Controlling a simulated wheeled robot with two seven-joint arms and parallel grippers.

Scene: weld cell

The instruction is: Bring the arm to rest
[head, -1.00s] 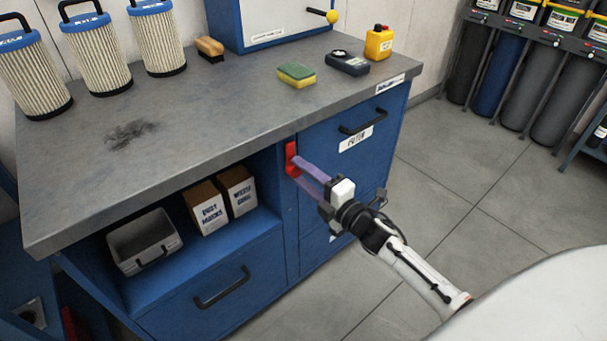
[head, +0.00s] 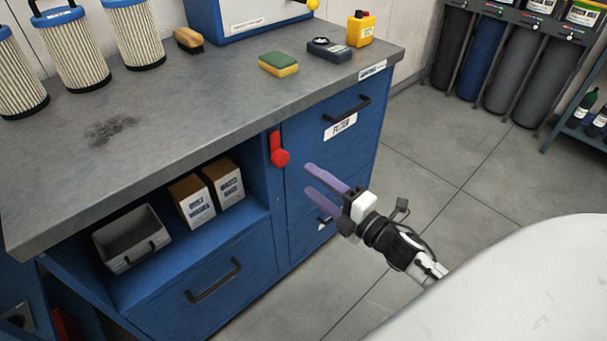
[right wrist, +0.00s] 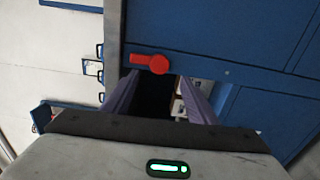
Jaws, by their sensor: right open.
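My right gripper (head: 318,184) is open and empty in the head view, in front of the blue workbench cabinet and apart from it. Its two purple fingers point left toward the cabinet. A red lever (head: 279,150) on the cabinet's front post is up and left of the fingertips, clear of them. In the right wrist view the red lever (right wrist: 150,63) lies beyond my open fingers (right wrist: 158,95), with its round knob on the right. My left gripper is not in view.
The grey worktop (head: 180,115) holds filters, a brush, a green and yellow sponge (head: 278,64), a dark meter and a yellow bottle (head: 360,29). The shelf below holds a grey bin (head: 132,240) and two boxes. The floor (head: 440,150) right of the cabinet is clear.

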